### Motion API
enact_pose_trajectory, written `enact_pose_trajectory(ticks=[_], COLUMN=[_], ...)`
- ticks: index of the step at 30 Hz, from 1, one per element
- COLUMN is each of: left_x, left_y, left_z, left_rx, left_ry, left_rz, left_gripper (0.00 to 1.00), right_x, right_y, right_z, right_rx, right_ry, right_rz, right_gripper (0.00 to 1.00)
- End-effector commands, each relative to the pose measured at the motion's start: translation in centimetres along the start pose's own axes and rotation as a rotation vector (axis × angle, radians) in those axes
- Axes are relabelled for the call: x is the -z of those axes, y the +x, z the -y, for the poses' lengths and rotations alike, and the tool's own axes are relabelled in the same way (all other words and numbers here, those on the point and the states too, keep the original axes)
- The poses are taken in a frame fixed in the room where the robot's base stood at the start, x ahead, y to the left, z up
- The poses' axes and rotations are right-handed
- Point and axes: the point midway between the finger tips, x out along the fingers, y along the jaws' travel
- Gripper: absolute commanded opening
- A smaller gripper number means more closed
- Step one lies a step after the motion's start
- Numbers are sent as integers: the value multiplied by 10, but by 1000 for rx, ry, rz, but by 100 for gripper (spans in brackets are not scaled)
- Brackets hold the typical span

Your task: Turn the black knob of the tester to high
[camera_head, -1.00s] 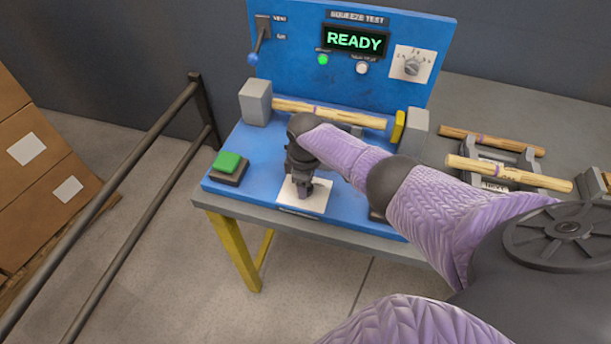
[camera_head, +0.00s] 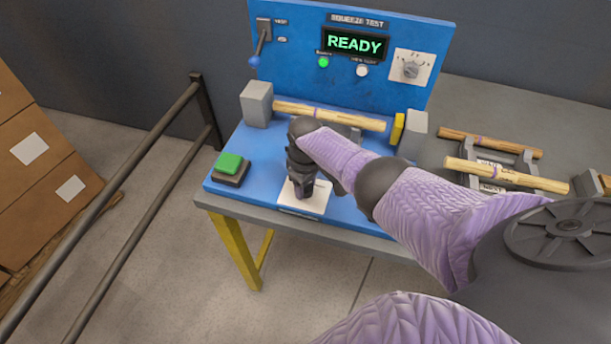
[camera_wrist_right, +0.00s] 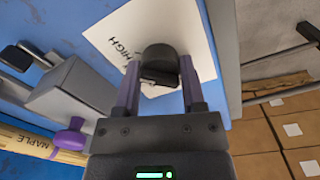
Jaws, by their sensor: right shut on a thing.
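The blue tester (camera_head: 300,72) stands on a grey bench, its display reading READY. Its black knob (camera_wrist_right: 160,60) shows in the right wrist view on a white plate (camera_wrist_right: 190,25) marked HIGH. My right gripper (camera_wrist_right: 160,84) is shut on the knob, a purple finger on each side. In the head view my right gripper (camera_head: 301,190) points down at the white plate (camera_head: 317,203) on the tester's base and hides the knob. The knob's pointer direction is not clear to me. My left gripper is not in view.
A wooden rod (camera_head: 330,115) lies between the tester's two grey blocks. A green button (camera_head: 230,163) is left of the plate; a lever (camera_head: 259,43) and a small dial (camera_head: 411,69) are on the panel. More rods (camera_head: 505,175) lie on a rack at right.

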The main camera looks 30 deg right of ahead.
Motion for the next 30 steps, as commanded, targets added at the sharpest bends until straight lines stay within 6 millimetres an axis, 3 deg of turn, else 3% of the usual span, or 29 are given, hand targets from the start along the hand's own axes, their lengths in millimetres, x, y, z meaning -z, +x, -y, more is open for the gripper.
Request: enact_pose_trajectory(ticks=[5, 6, 11, 20, 30], left_x=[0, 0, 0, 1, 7], left_y=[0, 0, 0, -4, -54], left_z=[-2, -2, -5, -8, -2], left_rx=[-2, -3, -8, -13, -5], left_ry=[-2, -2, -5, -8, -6], left_rz=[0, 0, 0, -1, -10], left_gripper=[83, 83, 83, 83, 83], right_x=[1, 1, 0, 0, 1], right_y=[-1, -1, -1, -6, -88], right_z=[0, 0, 0, 0, -1], right_rx=[-1, 0, 0, -1, -1], right_ry=[2, 1, 1, -1, 0], right_rz=[-3, -3, -2, -3, -5], right_gripper=[0, 56, 87, 87, 87])
